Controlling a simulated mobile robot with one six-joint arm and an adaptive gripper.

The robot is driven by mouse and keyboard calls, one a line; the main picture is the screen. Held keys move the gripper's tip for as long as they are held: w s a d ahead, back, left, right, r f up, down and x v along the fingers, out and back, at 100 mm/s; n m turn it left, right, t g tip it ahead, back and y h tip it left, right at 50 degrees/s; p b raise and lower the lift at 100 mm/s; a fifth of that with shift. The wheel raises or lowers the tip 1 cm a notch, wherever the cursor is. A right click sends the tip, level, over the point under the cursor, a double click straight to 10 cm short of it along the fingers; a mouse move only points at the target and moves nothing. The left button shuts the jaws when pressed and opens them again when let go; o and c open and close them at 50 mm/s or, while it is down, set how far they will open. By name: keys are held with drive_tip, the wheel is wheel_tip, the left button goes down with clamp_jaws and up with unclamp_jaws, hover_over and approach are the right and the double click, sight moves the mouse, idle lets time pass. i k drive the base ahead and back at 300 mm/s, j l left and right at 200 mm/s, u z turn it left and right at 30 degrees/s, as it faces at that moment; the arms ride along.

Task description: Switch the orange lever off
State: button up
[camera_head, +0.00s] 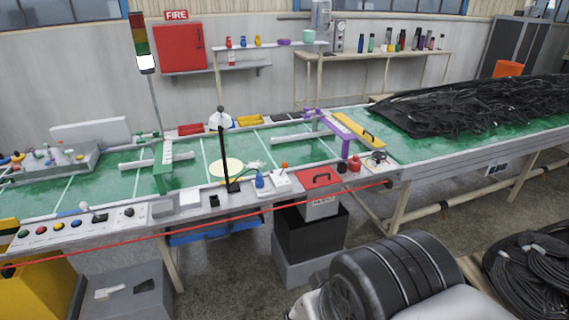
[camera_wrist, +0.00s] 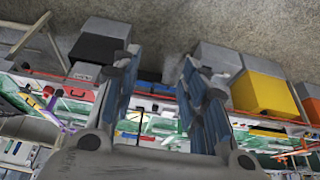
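A small lever with an orange tip (camera_head: 284,166) stands on a white switch box (camera_head: 281,181) on the front ledge of the green conveyor table. It looks roughly upright, but it is too small to tell its exact tilt. In the wrist view, which is upside down, I cannot make out this lever. My gripper (camera_wrist: 160,75) is open and empty there, its two blue-padded fingers spread wide. It is apart from the table and touches nothing that I can see.
A red cord (camera_head: 150,236) runs along the table front. Bins (camera_head: 310,235) stand below. Black hoses (camera_head: 480,100) lie at right.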

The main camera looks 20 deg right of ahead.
sight(284, 165)
drive_tip(key=i+l, duration=0.35)
drive_tip(key=i, duration=0.2)
drive_tip(key=i+l, duration=0.35)
drive_tip(key=i, duration=0.2)
drive_tip(key=i+l, duration=0.4)
drive_tip(key=i, duration=0.15)
drive_tip(key=i+l, duration=0.35)
drive_tip(key=i, duration=0.2)
